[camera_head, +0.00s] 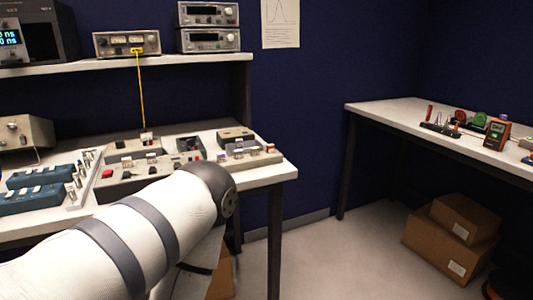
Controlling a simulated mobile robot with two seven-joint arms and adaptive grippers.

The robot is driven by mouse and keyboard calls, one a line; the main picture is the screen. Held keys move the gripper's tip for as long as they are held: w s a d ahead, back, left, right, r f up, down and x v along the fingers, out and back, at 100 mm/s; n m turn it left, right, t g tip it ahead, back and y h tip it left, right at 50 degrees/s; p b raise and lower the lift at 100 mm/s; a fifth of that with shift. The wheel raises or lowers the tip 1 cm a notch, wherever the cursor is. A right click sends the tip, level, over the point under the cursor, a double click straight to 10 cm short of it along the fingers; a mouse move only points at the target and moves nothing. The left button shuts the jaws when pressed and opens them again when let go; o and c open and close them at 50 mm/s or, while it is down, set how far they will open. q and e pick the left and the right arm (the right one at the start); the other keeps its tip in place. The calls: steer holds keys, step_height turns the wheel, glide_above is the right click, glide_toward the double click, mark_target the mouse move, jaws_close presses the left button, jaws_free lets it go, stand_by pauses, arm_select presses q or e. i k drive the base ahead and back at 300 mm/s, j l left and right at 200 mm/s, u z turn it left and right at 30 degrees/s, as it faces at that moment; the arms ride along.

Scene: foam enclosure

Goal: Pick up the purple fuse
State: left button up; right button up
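I cannot make out a purple fuse for certain; the parts on the left bench are too small to tell. A light grey tray (262,158) at the bench's right end holds several small pale and coloured pieces. One piece at its right end looks red (270,147). My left arm comes in from the lower left and bends in front of the bench, hiding part of its front edge. Its gripper is out of sight, and my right gripper is not in view.
The left bench (284,173) carries blue modules (30,198) and grey panels. A yellow cable (141,90) hangs from a shelf instrument (127,43). A second bench (390,110) with an orange meter (497,134) stands right, above cardboard boxes (465,218). Floor between benches is clear.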

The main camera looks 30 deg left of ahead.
mark_target(221, 157)
steer(key=u, duration=1.15)
steer(key=k+j, duration=0.05)
